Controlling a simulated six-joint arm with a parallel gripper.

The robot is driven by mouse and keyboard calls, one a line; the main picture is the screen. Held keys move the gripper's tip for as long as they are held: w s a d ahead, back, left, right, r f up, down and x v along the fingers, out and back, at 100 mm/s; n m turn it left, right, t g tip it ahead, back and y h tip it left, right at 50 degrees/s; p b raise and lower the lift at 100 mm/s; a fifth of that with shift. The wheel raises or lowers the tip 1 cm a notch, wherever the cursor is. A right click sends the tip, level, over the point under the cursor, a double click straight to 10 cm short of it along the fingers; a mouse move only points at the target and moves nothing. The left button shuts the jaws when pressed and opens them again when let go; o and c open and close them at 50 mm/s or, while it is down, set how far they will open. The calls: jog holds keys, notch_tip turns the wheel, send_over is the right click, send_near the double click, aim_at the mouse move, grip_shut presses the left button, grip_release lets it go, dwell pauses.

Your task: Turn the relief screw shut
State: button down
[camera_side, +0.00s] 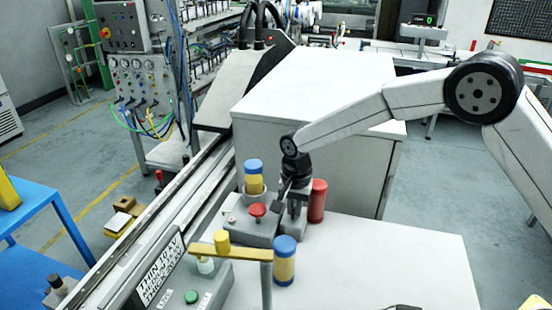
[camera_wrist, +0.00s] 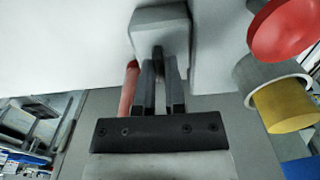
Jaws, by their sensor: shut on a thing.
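My gripper (camera_side: 290,196) points down at the grey block (camera_side: 250,230) on the white table. In the wrist view, the two fingers of my gripper (camera_wrist: 161,80) stand close together against the grey block (camera_wrist: 160,20). They are closed on a small dark part, which I take to be the relief screw (camera_wrist: 158,53). The fingers hide most of it, so its turn cannot be read. In the side view my gripper covers it. A red mushroom-shaped knob (camera_side: 257,210) stands on the block, left of my gripper and apart from it; it also shows in the wrist view (camera_wrist: 285,28).
A red cylinder (camera_side: 318,202) stands close to the right of my gripper. A blue-and-yellow cylinder (camera_side: 254,168) sits in a grey cup behind the knob; another (camera_side: 285,262) stands in front, beside a yellow bar (camera_side: 228,251). The white table (camera_side: 400,260) is clear at right.

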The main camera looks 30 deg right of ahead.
aim_at(294, 210)
jog(key=shift+r, duration=0.1)
jog(key=c, duration=0.7)
grip_release()
jog(key=shift+r, duration=3.9)
jog(key=shift+s+d, duration=0.1)
jog(key=s+d+f+n+t, duration=0.1)
jog(key=s+d+n, duration=0.3)
jog(key=s+d, duration=0.3)
jog(key=s+d+f+n+t, duration=0.1)
jog(key=s+d+n, duration=0.4)
jog(key=s, duration=1)
jog(key=d+f, duration=0.1)
jog(key=d, duration=0.2)
jog(key=shift+s+d+f+t, duration=0.2)
jog(key=shift+d+t, duration=0.05)
jog(key=shift+t, duration=0.05)
